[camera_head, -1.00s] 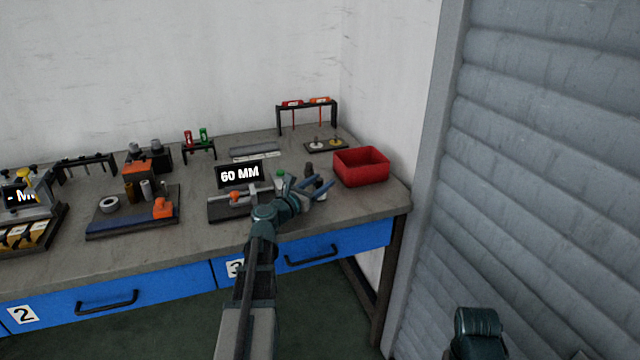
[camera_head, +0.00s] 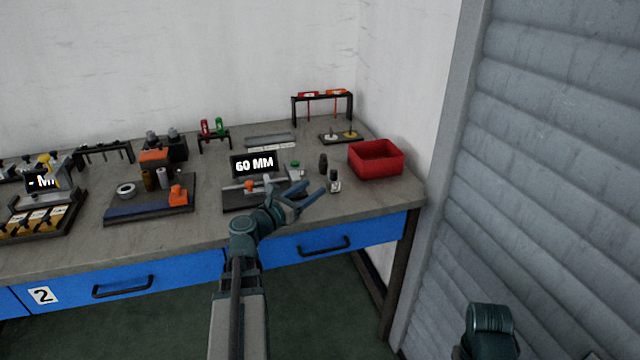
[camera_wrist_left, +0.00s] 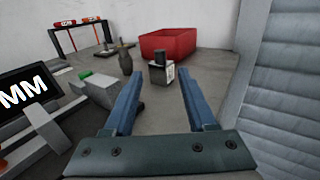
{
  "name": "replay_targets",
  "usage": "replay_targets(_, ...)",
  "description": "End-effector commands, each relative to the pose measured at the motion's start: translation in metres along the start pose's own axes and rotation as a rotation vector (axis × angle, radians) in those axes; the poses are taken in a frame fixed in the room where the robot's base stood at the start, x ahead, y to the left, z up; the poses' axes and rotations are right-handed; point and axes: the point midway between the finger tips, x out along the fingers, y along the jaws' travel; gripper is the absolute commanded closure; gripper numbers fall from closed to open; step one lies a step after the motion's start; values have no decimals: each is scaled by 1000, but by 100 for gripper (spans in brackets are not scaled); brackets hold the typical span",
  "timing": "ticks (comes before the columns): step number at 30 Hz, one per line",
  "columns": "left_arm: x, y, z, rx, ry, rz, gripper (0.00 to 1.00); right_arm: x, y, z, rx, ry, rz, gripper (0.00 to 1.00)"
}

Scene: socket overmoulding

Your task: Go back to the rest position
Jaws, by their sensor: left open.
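My left gripper (camera_head: 312,198) is open and empty above the front part of the workbench (camera_head: 372,203). In the left wrist view its two blue fingers (camera_wrist_left: 165,95) are spread with nothing between them. A small grey and black block (camera_wrist_left: 161,70) stands beyond the fingertips; it also shows in the head view (camera_head: 335,183), just right of the fingertips. A dark part of my right arm shows at the lower right of the head view; the right gripper is not visible.
A red bin (camera_head: 376,172) stands at the bench's right end. A dark bottle-like object (camera_head: 323,163) and a fixture with a "60 MM" display (camera_head: 254,166) stand near my left gripper. A rack (camera_head: 322,94) is at the back. A grey shutter wall (camera_head: 560,180) is at right.

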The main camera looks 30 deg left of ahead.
Motion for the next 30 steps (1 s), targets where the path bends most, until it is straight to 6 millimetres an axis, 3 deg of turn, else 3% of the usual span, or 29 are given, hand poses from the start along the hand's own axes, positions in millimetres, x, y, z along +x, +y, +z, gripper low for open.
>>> replay_targets(6,-12,0,0,0,0,0,43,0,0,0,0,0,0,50)
replay_targets(23,-10,-4,1,11,5,-9,43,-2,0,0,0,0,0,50)
replay_targets(26,0,-26,3,85,39,-65,43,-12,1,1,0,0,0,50)
replay_targets(29,18,-77,3,258,109,-200,43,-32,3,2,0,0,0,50)
replay_targets(30,24,-104,2,355,141,-276,43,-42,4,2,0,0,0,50)
